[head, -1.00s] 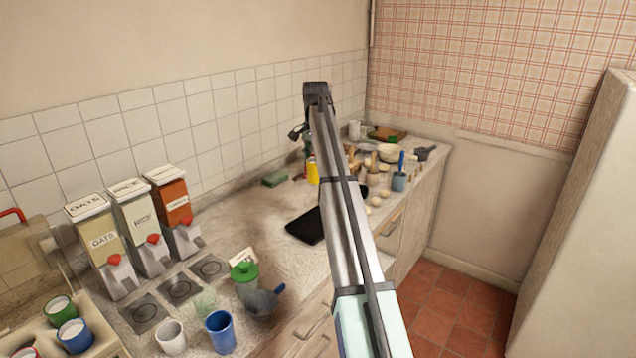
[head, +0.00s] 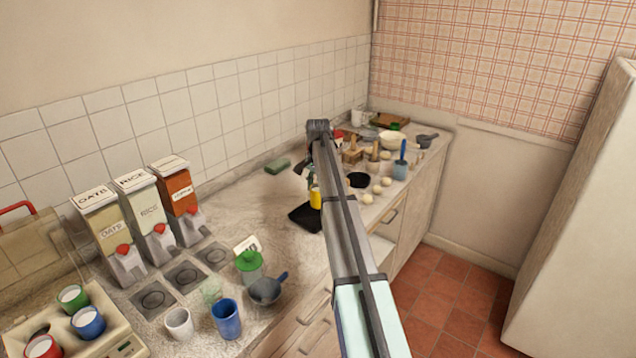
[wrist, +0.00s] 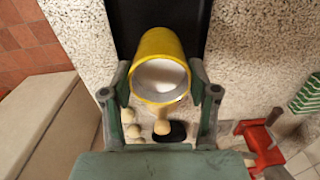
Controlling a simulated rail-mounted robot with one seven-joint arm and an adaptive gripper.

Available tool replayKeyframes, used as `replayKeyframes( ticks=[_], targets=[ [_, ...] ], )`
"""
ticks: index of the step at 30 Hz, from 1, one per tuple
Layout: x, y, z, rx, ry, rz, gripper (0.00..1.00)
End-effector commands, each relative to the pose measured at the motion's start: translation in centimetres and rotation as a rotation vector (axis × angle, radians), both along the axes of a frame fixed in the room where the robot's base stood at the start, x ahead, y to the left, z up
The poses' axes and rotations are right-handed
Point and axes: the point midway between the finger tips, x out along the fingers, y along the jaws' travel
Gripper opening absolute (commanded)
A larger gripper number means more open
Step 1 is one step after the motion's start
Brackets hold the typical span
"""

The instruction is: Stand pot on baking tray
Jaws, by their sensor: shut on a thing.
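The yellow pot (head: 315,198), a cylinder with a pale inside, is held by my gripper (head: 310,176). In the wrist view the pot (wrist: 160,50) sits between the two fingers (wrist: 160,92), which are shut on it from both sides. The black baking tray (head: 300,217) lies flat on the counter. In the wrist view part of the tray (wrist: 122,15) shows behind the pot. The pot overlaps the tray in both views; I cannot tell whether it touches it. My arm hides part of the counter.
Food dispensers (head: 145,222), cups (head: 226,318) and a small grey pan (head: 265,290) stand at the near left. A green sponge (head: 278,166) lies near the wall. Eggs (head: 376,188), a blue-handled brush in a cup (head: 401,168) and a white bowl (head: 392,140) crowd the far end.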

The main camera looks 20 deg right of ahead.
Motion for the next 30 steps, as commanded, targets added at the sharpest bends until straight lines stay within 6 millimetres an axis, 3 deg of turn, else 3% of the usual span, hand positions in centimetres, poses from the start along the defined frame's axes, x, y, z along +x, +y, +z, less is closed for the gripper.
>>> replayKeyframes(
  ticks=[12, 25, 26, 27, 30],
  targets=[
    [-0.1, 0.0, -3.9, 0.001, 0.001, 0.0, 0.14],
    [0.0, 0.0, -4.4, 0.0, 0.0, 0.0, 0.14],
    [0.0, 0.0, -4.3, 0.0, 0.0, 0.0, 0.7],
    [0.0, 0.0, -4.3, 0.0, 0.0, 0.0, 0.84],
    [0.0, 0.0, -4.3, 0.0, 0.0, 0.0, 0.84]
  ],
)
